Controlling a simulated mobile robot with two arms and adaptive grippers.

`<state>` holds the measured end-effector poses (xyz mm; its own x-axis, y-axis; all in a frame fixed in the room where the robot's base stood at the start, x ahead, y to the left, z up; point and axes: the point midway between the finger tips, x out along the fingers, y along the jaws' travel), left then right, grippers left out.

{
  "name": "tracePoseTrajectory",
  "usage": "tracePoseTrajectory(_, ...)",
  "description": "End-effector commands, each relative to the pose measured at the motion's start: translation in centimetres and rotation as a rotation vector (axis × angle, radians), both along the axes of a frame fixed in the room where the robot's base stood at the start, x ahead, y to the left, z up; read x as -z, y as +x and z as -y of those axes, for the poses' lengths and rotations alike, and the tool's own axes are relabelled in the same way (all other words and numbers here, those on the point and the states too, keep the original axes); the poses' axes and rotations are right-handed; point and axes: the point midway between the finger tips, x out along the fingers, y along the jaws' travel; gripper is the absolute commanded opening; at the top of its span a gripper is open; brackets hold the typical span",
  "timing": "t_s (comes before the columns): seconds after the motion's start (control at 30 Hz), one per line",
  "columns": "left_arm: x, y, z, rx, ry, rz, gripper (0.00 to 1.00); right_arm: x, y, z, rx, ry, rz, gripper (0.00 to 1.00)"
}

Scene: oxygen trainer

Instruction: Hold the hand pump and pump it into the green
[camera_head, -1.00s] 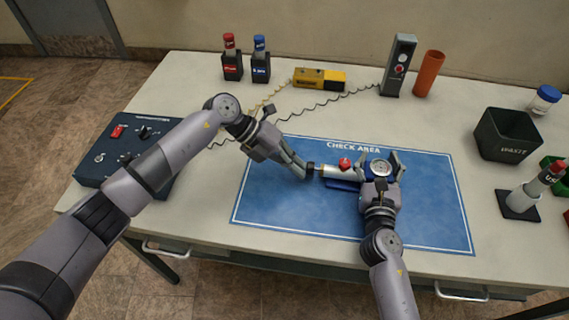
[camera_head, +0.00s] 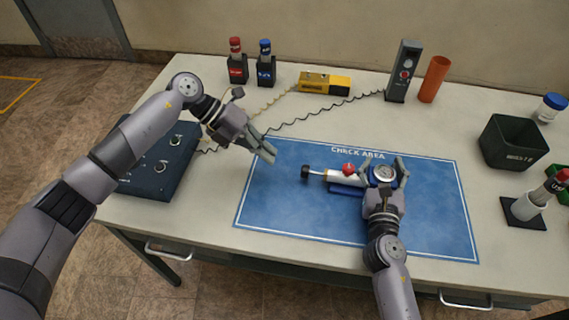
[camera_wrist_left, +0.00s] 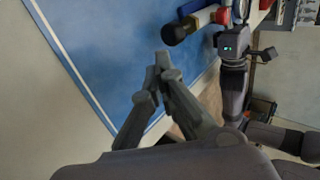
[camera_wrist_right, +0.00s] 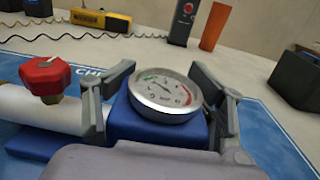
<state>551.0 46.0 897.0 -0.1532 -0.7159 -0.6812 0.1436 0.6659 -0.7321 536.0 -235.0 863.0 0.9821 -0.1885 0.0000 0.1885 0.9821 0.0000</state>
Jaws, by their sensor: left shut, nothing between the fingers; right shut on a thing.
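The hand pump lies on the blue check-area mat (camera_head: 290,215). It has a white barrel (camera_head: 340,178), a red knob (camera_head: 349,168), a black end handle (camera_head: 305,173) on a thin rod, and a blue block with a round gauge (camera_head: 384,173). The gauge (camera_wrist_right: 165,92) has green and red arcs; its needle reading is not clear. My right gripper (camera_head: 386,170) is shut on the blue gauge block, one finger on each side. My left gripper (camera_head: 270,155) is shut and empty, up and left of the black handle, apart from it; the handle (camera_wrist_left: 174,34) shows beyond its fingertips (camera_wrist_left: 163,62).
A dark blue control box (camera_head: 160,165) stands at left, under my left arm. Red (camera_head: 236,65) and blue (camera_head: 265,65) bottles, a yellow device (camera_head: 324,83), a grey meter (camera_head: 403,72) and an orange cylinder (camera_head: 434,80) stand at the back. A dark bin (camera_head: 513,143) is right.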

Motion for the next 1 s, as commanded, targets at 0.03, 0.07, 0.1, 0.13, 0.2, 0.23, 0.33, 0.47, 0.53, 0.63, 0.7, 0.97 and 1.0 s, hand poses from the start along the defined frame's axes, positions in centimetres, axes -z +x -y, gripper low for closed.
tracePoseTrajectory(0.03,-0.6,0.2,-0.7,-0.001,0.001,0.002,0.0,0.0,0.0,0.0,0.0,0.0,-0.001,0.09)
tracePoseTrajectory(0.07,-0.9,0.2,-0.9,-0.001,0.001,0.002,0.0,0.0,0.0,0.0,0.0,0.0,0.0,0.09)
tracePoseTrajectory(0.1,-1.2,0.3,-1.3,-0.001,0.001,0.002,0.0,0.0,0.0,0.0,0.0,0.0,0.0,0.09)
tracePoseTrajectory(0.13,-1.4,0.4,-1.5,-0.001,0.001,0.001,0.0,0.0,0.0,0.0,0.0,0.0,0.0,0.09)
tracePoseTrajectory(0.2,-1.8,0.4,-1.9,0.0,0.001,0.0,0.0,0.0,0.0,0.0,0.001,0.0,-0.001,0.09)
tracePoseTrajectory(0.23,-1.9,0.4,-2.0,0.0,0.0,0.0,0.0,0.0,0.0,0.0,0.001,0.0,0.0,0.09)
tracePoseTrajectory(0.33,-2.1,0.5,-2.2,0.0,-0.001,0.0,0.0,0.0,0.0,0.0,0.001,0.0,0.0,0.09)
tracePoseTrajectory(0.47,-2.1,0.5,-2.2,0.0,-0.001,0.0,0.0,0.0,0.0,0.1,0.001,0.0,0.0,0.09)
tracePoseTrajectory(0.53,-2.1,0.5,-2.2,0.0,0.0,0.0,0.0,0.0,0.0,0.1,0.001,0.0,0.0,0.09)
tracePoseTrajectory(0.63,-2.1,0.5,-2.2,0.0,0.0,0.0,0.0,0.0,0.0,0.1,0.002,0.0,-0.001,0.09)
tracePoseTrajectory(0.7,-2.1,0.5,-2.2,0.0,0.0,0.0,0.0,0.0,0.0,0.1,0.002,0.0,0.0,0.09)
tracePoseTrajectory(0.97,-2.1,0.5,-2.2,-0.001,0.0,-0.001,0.0,0.0,0.0,0.1,0.002,0.0,0.0,0.09)
tracePoseTrajectory(1.0,-2.1,0.5,-2.2,-0.001,0.0,-0.001,0.0,0.0,0.0,0.1,0.002,-0.001,0.0,0.09)
